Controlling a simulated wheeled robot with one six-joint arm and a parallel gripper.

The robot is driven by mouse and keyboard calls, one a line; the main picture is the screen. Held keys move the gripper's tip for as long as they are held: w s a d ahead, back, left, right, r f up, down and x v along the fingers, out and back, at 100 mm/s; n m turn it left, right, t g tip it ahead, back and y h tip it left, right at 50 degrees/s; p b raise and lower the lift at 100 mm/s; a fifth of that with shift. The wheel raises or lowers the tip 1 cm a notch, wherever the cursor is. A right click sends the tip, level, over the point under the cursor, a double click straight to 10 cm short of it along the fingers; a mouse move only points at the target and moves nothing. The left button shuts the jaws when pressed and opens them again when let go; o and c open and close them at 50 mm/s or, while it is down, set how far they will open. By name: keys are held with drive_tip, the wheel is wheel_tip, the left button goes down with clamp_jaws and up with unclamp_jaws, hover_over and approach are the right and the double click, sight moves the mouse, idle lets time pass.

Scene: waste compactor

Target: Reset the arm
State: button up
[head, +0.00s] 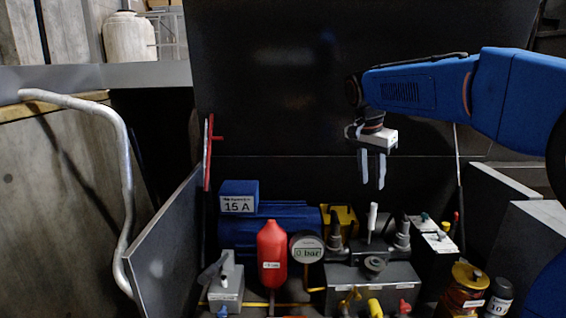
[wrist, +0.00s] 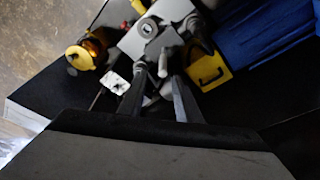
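My gripper (head: 373,183) hangs from my blue arm at the right of the head view, its fingers pointing down. Two pale fingers show with a narrow gap between them and nothing held in it. It is in the air above the compactor's machinery, apart from the white-topped lever (head: 372,217) below. In the wrist view my gripper (wrist: 158,98) shows two dark fingers reaching toward the grey valve block (wrist: 165,30), with a gap between the tips.
Below stand a red bottle (head: 271,254), a pressure gauge (head: 306,249) reading 0 bar, a blue motor (head: 290,216) with a 15 A box (head: 239,196), and an amber container (head: 465,290). A dark panel (head: 270,90) rises behind. A bent metal rail (head: 126,180) is at left.

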drive_tip(key=s+d+f+n+t+y, duration=0.1)
drive_tip(key=s+d+f+n, duration=0.15)
drive_tip(key=s, duration=0.65)
drive_tip(key=s+d+f+n, duration=0.1)
drive_tip(key=s+f+n, duration=0.15)
drive_tip(key=s, duration=0.65)
drive_tip(key=s+f+n+t+y, duration=0.1)
drive_tip(key=s+f+n, duration=0.4)
drive_tip(key=s+f, duration=0.7)
drive_tip(key=s+t, duration=0.1)
drive_tip(key=s, duration=0.3)
drive_tip(key=shift+d, duration=0.35)
